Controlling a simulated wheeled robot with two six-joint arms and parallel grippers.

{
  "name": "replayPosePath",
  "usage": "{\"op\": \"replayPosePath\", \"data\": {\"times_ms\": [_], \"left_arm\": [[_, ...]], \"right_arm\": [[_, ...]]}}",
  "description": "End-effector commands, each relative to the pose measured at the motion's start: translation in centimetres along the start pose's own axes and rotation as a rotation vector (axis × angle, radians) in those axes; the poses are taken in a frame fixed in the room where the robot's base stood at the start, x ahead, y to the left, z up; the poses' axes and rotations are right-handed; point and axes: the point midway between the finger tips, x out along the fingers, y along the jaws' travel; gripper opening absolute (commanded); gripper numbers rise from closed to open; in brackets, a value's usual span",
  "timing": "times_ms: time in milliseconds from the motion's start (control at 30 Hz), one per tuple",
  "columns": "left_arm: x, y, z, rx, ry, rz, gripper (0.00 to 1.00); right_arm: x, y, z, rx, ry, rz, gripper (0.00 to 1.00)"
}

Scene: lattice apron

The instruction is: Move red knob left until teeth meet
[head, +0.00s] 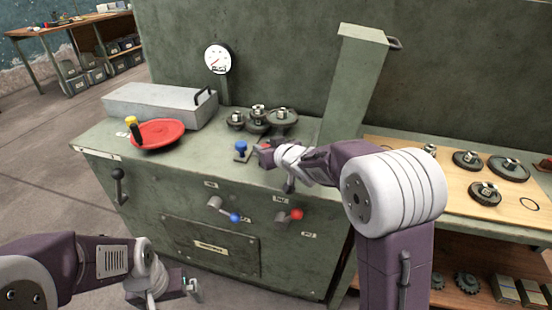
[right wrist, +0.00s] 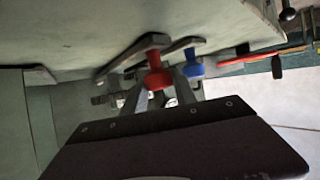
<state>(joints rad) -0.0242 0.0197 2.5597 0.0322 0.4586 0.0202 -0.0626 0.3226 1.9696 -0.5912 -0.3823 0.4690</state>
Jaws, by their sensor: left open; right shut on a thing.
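The red knob (head: 263,147) is on the machine's top, just right of a blue knob (head: 241,147). My right gripper (head: 266,149) is shut on it. In the right wrist view the red knob (right wrist: 155,79) sits between the two fingers, with the blue knob (right wrist: 193,64) close beside it. Several dark gears (head: 258,115) stand on the top behind the knobs; whether their teeth touch is too small to tell. My left gripper (head: 176,291) is open and empty, low in front of the machine.
A red dish (head: 159,134) with a yellow knob (head: 131,121) is at left on the machine top. Lower blue (head: 235,218) and red (head: 296,214) lever knobs stick out of the front. A gauge (head: 217,59) stands behind. A wooden bench (head: 450,205) with gears is at right.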

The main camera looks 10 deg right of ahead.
Motion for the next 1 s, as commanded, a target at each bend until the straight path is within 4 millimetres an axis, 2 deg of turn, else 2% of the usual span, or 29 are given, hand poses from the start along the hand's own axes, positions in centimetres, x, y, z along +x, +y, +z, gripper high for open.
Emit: {"op": "replayPosePath", "data": {"times_ms": [300, 333, 400, 667, 767, 1000], "left_arm": [[0.0, 0.0, 0.0, 0.0, 0.0, 0.0, 1.0], [0.0, 0.0, 0.0, 0.0, 0.0, 0.0, 1.0], [0.0, 0.0, 0.0, 0.0, 0.0, 0.0, 1.0], [0.0, 0.0, 0.0, 0.0, 0.0, 0.0, 1.0], [-0.2, 0.0, 0.0, 0.0, 0.0, 0.0, 1.0], [-1.9, 0.1, -0.2, 0.0, 0.0, 0.0, 1.0]], "right_arm": [[0.2, -0.4, 0.1, 0.0, -0.003, -0.003, 0.0], [0.2, -0.4, 0.1, 0.0, -0.003, -0.003, 0.36], [0.2, -0.3, 0.1, 0.0, -0.004, -0.002, 0.55], [0.2, -0.3, 0.1, 0.0, -0.003, -0.002, 0.55], [-0.4, -0.3, -0.1, 0.0, -0.003, -0.001, 0.55], [-5.6, -0.2, -0.4, 0.0, -0.003, 0.0, 0.55]]}}
